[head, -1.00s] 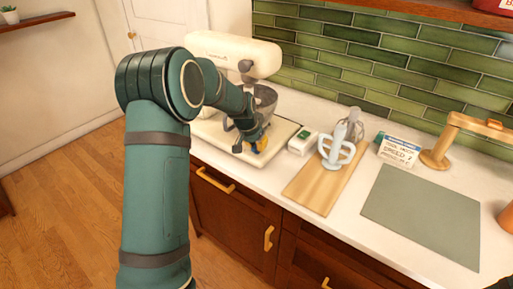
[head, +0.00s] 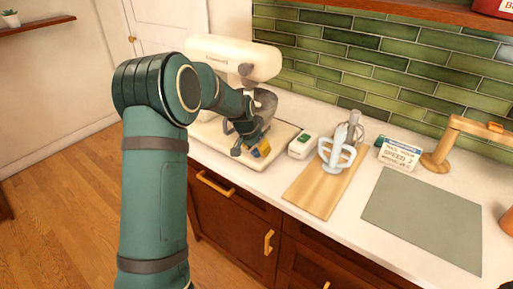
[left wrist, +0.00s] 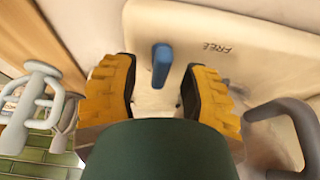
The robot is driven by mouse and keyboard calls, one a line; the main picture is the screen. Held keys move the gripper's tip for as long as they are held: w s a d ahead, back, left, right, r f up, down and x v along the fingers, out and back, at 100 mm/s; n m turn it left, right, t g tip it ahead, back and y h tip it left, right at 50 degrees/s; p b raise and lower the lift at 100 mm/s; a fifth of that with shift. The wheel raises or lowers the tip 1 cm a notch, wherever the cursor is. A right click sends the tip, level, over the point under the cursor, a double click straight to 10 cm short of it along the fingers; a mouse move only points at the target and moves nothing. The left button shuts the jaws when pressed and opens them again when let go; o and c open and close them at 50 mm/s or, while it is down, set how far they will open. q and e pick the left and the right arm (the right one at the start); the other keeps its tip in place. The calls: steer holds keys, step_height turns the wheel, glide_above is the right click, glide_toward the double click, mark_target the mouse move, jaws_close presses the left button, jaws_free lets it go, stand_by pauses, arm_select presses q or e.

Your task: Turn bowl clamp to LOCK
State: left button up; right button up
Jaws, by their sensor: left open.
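The blue bowl clamp lever (left wrist: 162,65) stands on the cream base of the stand mixer (head: 232,58), beside the printed word FREE (left wrist: 212,47). My left gripper (head: 257,149) is low over the front of the mixer base. In the left wrist view its yellow-tipped fingers (left wrist: 160,92) are apart, with the lever in line with the gap between them and touching neither finger that I can see. The metal bowl (head: 265,103) is partly hidden behind my left arm. No LOCK mark is visible. My right gripper is not in view.
A small white box with a green top (head: 302,145) is close right of the mixer base. A wooden board (head: 312,192) holds pale-blue mixer tools (head: 337,150).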

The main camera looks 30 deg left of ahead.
arm_select(q)
steer(key=v, duration=1.2)
stand_by(0.3)
